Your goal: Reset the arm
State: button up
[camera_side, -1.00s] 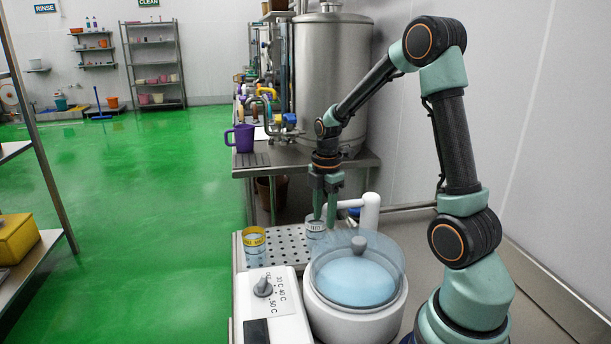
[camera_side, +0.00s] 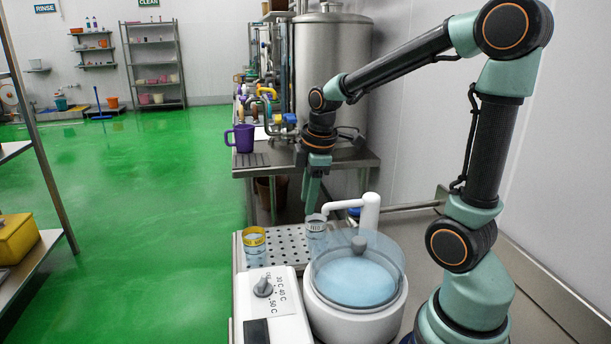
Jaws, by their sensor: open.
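My gripper (camera_side: 312,205) points down above the perforated metal tray (camera_side: 285,236), over the far side of the clear cup with a whitish band (camera_side: 316,230). The gripper looks empty and its jaws are open, though they are seen nearly edge-on. I cannot tell whether its tips are apart from the cup's rim or just behind it. A second clear cup with a yellow rim band (camera_side: 254,246) stands upright on the tray to the left.
A white machine with a clear-lidded bowl (camera_side: 357,285), a white spout (camera_side: 369,212) and a dial (camera_side: 263,287) stands in front. Behind are a steel bench with a purple jug (camera_side: 241,138) and a large steel tank (camera_side: 331,75). A wall (camera_side: 560,130) is at right.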

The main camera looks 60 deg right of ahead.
jog(key=s+a+r+m+t, duration=0.3)
jog(key=s+a+r+m, duration=0.2)
jog(key=a+m, duration=0.4)
jog(key=shift+s+a+r+y, duration=0.2)
jog(key=shift+s+a+y, duration=0.15)
jog(key=shift+a, duration=0.35)
